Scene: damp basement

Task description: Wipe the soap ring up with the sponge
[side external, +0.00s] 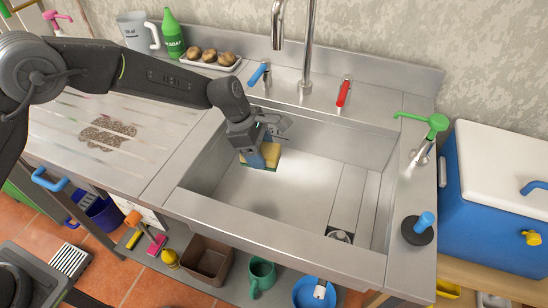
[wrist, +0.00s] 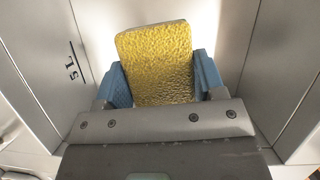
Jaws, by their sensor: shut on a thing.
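My gripper (side external: 264,153) is inside the steel sink basin (side external: 255,200), towards its back left. It is shut on a yellow sponge (side external: 254,160) with a dark edge. In the wrist view the sponge (wrist: 155,65) stands up between the blue finger pads of my gripper (wrist: 163,83). I cannot tell whether the sponge touches the basin. I cannot make out a soap ring on the basin walls or floor. The gripper hides part of the back left wall.
A drain fitting (side external: 340,236) sits at the basin's front right. A tall faucet (side external: 308,45), blue lever (side external: 259,73) and red lever (side external: 344,92) stand behind. A brown patch (side external: 107,132) marks the left drainboard. The basin's middle is clear.

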